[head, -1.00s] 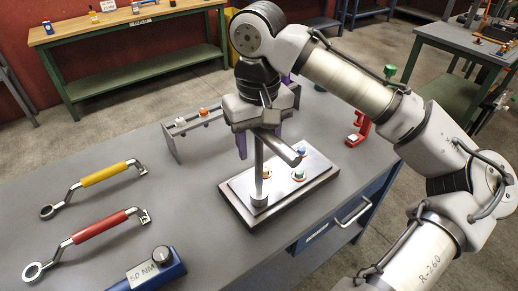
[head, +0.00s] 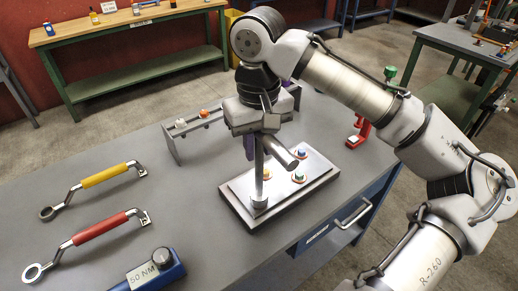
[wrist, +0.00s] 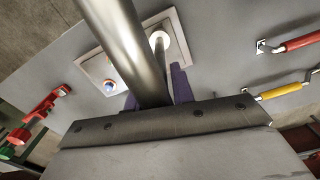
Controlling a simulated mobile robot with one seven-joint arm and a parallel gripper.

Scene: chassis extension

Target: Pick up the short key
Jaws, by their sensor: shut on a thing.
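A metal T-shaped key (head: 259,180) stands upright on the plate (head: 240,207), its lower end over a spot at the plate's left front. Its thick crossbar (head: 281,153) points toward the front right. My gripper (head: 262,150) is above the plate with its purple fingers shut on this crossbar; the right finger is mostly hidden in the head view. In the wrist view the crossbar (wrist: 125,50) runs up between the fingers (wrist: 156,92), and the thin shaft (wrist: 159,62) reaches down to the plate. I cannot tell from the view whether it is the short key.
A low rack (head: 174,147) with white and orange-topped items stands behind my gripper. A red stand (head: 359,132) is to the right. Yellow (head: 103,176) and red (head: 100,227) wrenches and a blue tool (head: 150,272) lie left.

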